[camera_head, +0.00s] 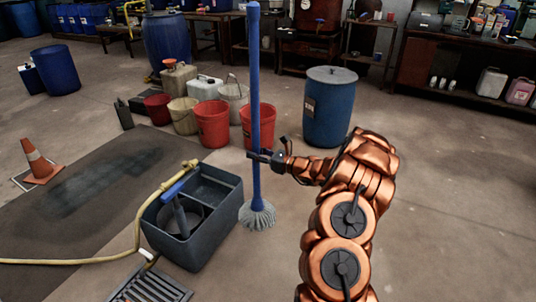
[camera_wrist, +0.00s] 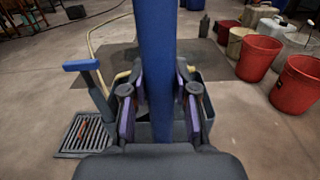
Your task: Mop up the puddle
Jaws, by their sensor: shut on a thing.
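My gripper (camera_head: 262,157) is shut on the blue handle of a mop (camera_head: 255,90). The mop stands upright, with its grey-white string head (camera_head: 257,215) low at the right side of the mop bucket; I cannot tell whether it touches the floor. In the wrist view the blue handle (camera_wrist: 157,60) runs between my two fingers. The dark grey mop bucket (camera_head: 188,250) has a wringer with a blue lever. A darker, wet-looking patch (camera_head: 112,182) lies on a dark grey floor area at left; it may be the puddle.
A yellow hose (camera_head: 75,261) crosses the floor to the bucket. A floor grate (camera_head: 152,287) lies in front. An orange cone (camera_head: 38,163) stands left. Red buckets (camera_head: 212,124), cans and a blue drum (camera_head: 330,110) stand behind. Floor between the cone and bucket is open.

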